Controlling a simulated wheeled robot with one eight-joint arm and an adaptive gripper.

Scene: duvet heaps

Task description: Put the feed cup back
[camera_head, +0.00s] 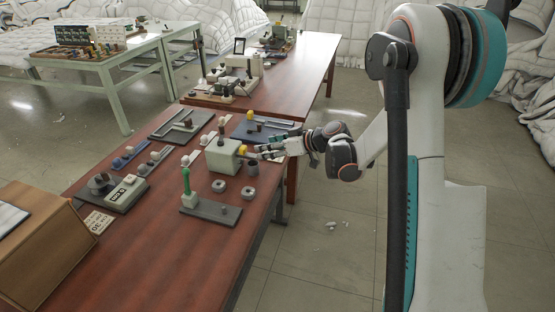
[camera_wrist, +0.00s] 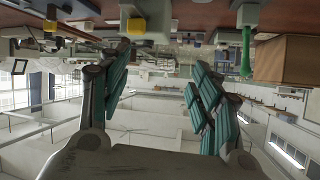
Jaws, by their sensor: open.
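Two small yellow cup-like parts show in the head view, and I cannot tell for sure which one is the feed cup. One yellow part (camera_head: 242,150) is on the side of a pale green box (camera_head: 222,157) that faces my gripper. The other yellow part (camera_head: 249,115) is farther back, by a dark blue tray (camera_head: 254,132). My gripper (camera_head: 264,147) is open and level at the table's right edge, pointing at the box, with nothing seen between its fingers. The wrist view is upside down; the box's yellow part (camera_wrist: 137,26) shows just beyond the left fingertip.
A green post on a grey base (camera_head: 211,208) and two grey rings (camera_head: 219,186) stand in front of the box. Trays and a grey device (camera_head: 118,190) fill the left. A cardboard box (camera_head: 38,240) sits front left. The table's (camera_head: 180,262) near part is bare.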

